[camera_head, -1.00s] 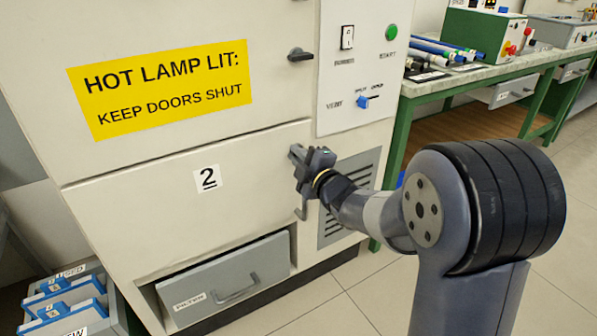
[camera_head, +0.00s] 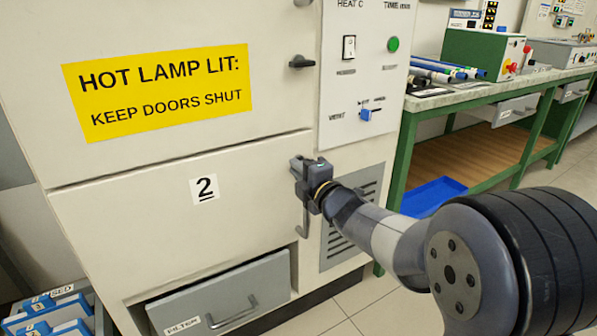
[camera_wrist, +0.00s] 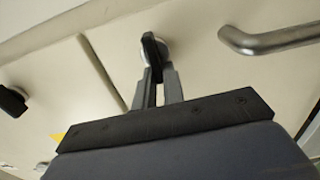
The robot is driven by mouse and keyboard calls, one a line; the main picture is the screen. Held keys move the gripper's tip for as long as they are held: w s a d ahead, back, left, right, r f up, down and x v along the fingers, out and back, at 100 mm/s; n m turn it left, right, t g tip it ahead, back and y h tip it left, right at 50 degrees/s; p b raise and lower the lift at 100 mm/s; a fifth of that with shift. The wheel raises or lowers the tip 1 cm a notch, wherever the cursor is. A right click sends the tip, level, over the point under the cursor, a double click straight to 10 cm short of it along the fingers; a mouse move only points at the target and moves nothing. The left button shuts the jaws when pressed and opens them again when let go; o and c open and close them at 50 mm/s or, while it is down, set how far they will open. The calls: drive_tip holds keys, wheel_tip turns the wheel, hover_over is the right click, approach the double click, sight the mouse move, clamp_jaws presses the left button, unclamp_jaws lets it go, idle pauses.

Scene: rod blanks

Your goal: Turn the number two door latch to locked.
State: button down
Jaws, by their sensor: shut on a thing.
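The number two door (camera_head: 120,225) is the lower cream cabinet panel with a "2" label (camera_head: 204,188), and it looks shut. Its latch is hidden behind my gripper (camera_head: 302,172) in the head view, at the door's upper right. In the wrist view the latch (camera_wrist: 152,50) shows as a black lever on a round silver base. My gripper (camera_wrist: 158,88) is shut on the lever, one finger on each side. The lever lies roughly in line with the fingers. I cannot read any locked or unlocked mark.
A bar handle (camera_head: 303,220) hangs just below my gripper. The upper door's black latch (camera_head: 301,62) sits above, lying level. A control panel (camera_head: 362,75) is to the right. A grey drawer (camera_head: 222,292) stands partly out below. A green bench (camera_head: 470,97) is at the right.

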drive_tip(key=c, duration=1.5)
unclamp_jaws()
drive_tip(key=p+v, duration=0.2)
drive_tip(key=v, duration=0.8)
drive_tip(key=shift+s+d+p, duration=0.25)
drive_tip(key=shift+s+p, duration=0.05)
drive_tip(key=shift+s, duration=0.05)
drive_tip(key=shift+w, duration=0.1)
